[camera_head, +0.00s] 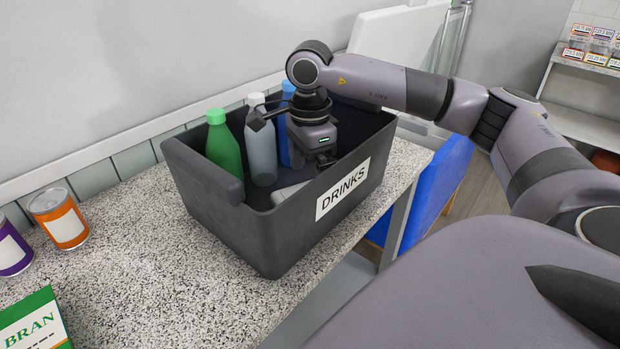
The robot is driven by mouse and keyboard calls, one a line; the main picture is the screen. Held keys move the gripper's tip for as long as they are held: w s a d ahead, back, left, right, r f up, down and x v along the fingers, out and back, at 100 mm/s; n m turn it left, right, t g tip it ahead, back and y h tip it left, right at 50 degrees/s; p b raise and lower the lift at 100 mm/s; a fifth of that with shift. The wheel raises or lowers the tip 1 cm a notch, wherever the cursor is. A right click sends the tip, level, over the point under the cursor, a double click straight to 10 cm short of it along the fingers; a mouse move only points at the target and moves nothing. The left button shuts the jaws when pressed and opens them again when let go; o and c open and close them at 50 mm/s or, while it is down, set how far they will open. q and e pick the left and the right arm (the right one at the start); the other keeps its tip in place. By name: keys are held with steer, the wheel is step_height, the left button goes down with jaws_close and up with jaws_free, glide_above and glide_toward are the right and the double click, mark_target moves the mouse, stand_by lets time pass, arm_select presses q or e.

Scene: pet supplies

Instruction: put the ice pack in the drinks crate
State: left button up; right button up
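The black drinks crate (228,236) stands on the speckled counter, with a white DRINKS label on its front. A pale grey-white flat object (287,194), which looks like the ice pack, shows in part inside the crate, behind the front wall. My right arm reaches in from the right, and my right gripper (325,163) points down inside the crate beside that object. Its fingertips are small and partly hidden, so I cannot tell whether they grip it. My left gripper is not in view.
A green bottle (223,146), a grey bottle (261,146) and a blue bottle (284,150) stand in the crate, close to my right gripper. An orange can (62,222), a purple can (12,250) and a green BRAN box (35,322) sit at the left. Counter between is clear.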

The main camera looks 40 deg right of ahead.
step_height(320, 180, up, 8)
steer(key=shift+f, duration=0.15)
stand_by(0.4)
